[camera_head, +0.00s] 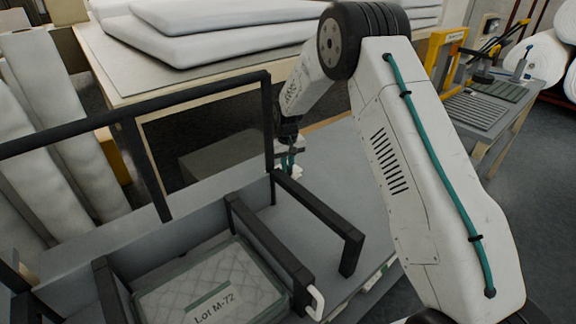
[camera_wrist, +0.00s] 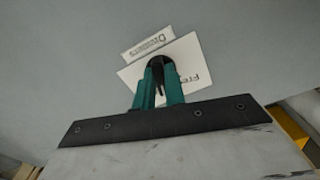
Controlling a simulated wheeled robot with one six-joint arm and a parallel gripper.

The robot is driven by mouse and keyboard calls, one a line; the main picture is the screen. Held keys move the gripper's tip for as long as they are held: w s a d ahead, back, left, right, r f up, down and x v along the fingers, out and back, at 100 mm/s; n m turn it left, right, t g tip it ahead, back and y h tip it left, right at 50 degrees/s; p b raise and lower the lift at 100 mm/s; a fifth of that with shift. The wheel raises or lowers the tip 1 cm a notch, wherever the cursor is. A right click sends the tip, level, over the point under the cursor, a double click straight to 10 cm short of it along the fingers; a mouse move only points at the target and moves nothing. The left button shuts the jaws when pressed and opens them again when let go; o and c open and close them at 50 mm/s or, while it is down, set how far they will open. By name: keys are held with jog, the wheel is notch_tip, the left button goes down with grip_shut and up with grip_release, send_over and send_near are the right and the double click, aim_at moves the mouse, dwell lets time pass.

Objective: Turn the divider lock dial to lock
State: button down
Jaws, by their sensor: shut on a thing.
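The divider lock dial (camera_wrist: 156,65) is a small black knob in the wrist view, on a white plate (camera_wrist: 192,57) with lettering that seems to begin "Fre". A label reading "Dividers" (camera_wrist: 148,42) sits just above it. My gripper (camera_wrist: 159,82) has its teal fingers closed on the black knob, one on each side. The fingers hide part of the knob and plate, so I cannot tell its exact setting. In the head view my gripper (camera_head: 288,158) is at the grey panel beyond the black divider frames, and the dial is hidden there.
Black divider frames (camera_head: 325,215) stand close to my gripper. A quilted pad marked "Lot M-72" (camera_head: 205,280) lies in the bay in front, with a white handle (camera_head: 316,303) beside it. A table with white wadding (camera_head: 215,35) stands behind. A workbench (camera_head: 490,110) is at right.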

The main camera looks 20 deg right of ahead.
jog(key=m, duration=0.4)
jog(key=shift+a+m, duration=0.1)
jog(key=shift+m, duration=0.3)
dwell(0.4)
jog(key=c, duration=1.5)
grip_release()
jog(key=shift+o, duration=0.2)
notch_tip(320, 180, up, 8)
jog(key=shift+f, duration=0.1)
